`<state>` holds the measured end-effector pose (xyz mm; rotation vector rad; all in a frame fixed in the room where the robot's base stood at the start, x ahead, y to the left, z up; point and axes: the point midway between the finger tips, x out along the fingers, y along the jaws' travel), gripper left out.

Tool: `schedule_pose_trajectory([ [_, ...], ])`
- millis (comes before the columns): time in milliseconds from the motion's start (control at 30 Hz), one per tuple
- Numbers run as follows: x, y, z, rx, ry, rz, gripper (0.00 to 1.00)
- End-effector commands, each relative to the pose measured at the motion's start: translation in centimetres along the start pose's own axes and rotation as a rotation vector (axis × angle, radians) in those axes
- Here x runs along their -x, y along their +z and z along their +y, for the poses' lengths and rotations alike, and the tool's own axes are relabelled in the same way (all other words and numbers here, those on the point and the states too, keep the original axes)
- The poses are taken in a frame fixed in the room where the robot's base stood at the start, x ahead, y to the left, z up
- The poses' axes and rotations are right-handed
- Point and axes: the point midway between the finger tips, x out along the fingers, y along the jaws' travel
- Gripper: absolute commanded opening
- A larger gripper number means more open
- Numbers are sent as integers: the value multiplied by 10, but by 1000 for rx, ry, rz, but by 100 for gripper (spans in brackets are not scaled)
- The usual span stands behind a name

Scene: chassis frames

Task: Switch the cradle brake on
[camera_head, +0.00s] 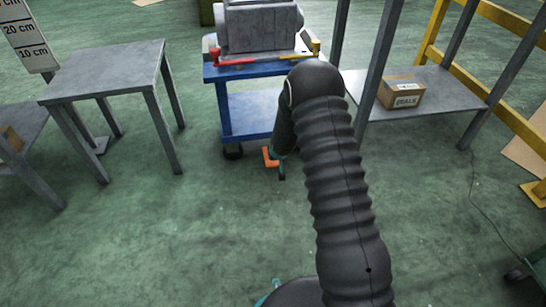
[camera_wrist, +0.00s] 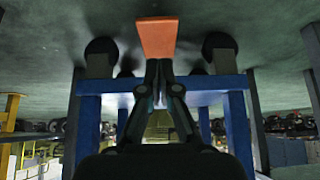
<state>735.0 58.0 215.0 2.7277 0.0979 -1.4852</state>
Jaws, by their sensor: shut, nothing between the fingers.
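A blue wheeled cradle (camera_head: 252,74) carries a grey engine block (camera_head: 262,27). An orange pedal (camera_head: 268,158) shows low at its near side, close to the floor. In the wrist view, which is upside down, the orange pedal (camera_wrist: 157,38) lies just beyond my fingertips, between two dark casters. My gripper (camera_wrist: 158,68) is shut and empty, its tips close to the near edge of the pedal. I cannot tell whether they touch it. In the head view my arm hides most of my gripper and part of the cradle's right side.
A grey table (camera_head: 108,68) stands left. A grey shelf (camera_head: 440,92) with a cardboard box (camera_head: 402,92) stands right. The floor in front is clear.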

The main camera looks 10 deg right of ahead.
Motion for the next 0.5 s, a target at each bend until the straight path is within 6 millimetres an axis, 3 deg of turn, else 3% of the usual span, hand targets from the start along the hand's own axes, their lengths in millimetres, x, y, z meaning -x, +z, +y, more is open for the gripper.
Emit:
schedule_pose_trajectory([
  [200, 23, 4, -1, 2, -1, 1, 0],
  [500, 27, 5, -1, 2, -1, 1, 0],
])
